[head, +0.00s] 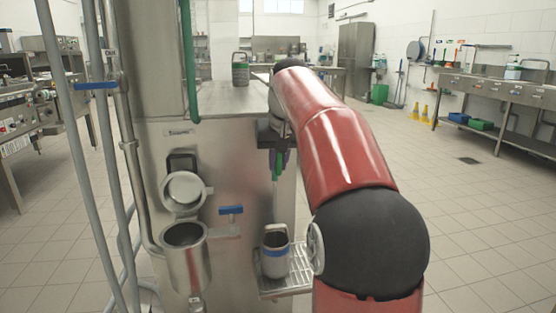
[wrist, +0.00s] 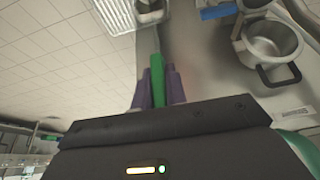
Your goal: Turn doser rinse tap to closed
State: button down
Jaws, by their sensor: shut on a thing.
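My gripper (wrist: 158,76) has purple fingers closed on a narrow green lever (wrist: 157,68) in the wrist view. In the head view the green lever (head: 280,166) hangs down in front of the steel machine, beside the purple fingers, partly hidden by my red arm. No label shows which tap it belongs to. A blue-handled tap (head: 231,210) sits lower on the machine front, apart from my gripper; its blue handle (wrist: 217,12) also shows in the wrist view. Another blue-handled valve (head: 95,86) is on a pipe at the left.
A steel cup (head: 275,254) stands on a slotted drip tray (head: 290,283) below the lever. A steel pot with a raised lid (head: 186,240) is left of it. Vertical pipes (head: 60,90) stand at the left. The floor on the right is open.

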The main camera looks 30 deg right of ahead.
jog(key=shift+s+d+f+m+t+y+b, duration=0.1)
jog(key=shift+d+f+m+t+y+b, duration=0.55)
jog(key=shift+y, duration=1.8)
jog(key=shift+s+f+m+t+y+b, duration=0.1)
jog(key=shift+m+t+y+b, duration=0.55)
jog(key=shift+t+y, duration=1.35)
jog(key=shift+s+d+f+m+t+y+b, duration=0.1)
jog(key=shift+d+f+m+t+y+b, duration=0.5)
jog(key=shift+y, duration=2.25)
jog(key=shift+a+r+m, duration=0.3)
jog(key=shift+m, duration=0.1)
jog(key=c, duration=1.4)
grip_release()
jog(key=shift+c, duration=0.2)
jog(key=v, duration=0.7)
jog(key=shift+s+d, duration=0.25)
jog(key=shift+d, duration=0.05)
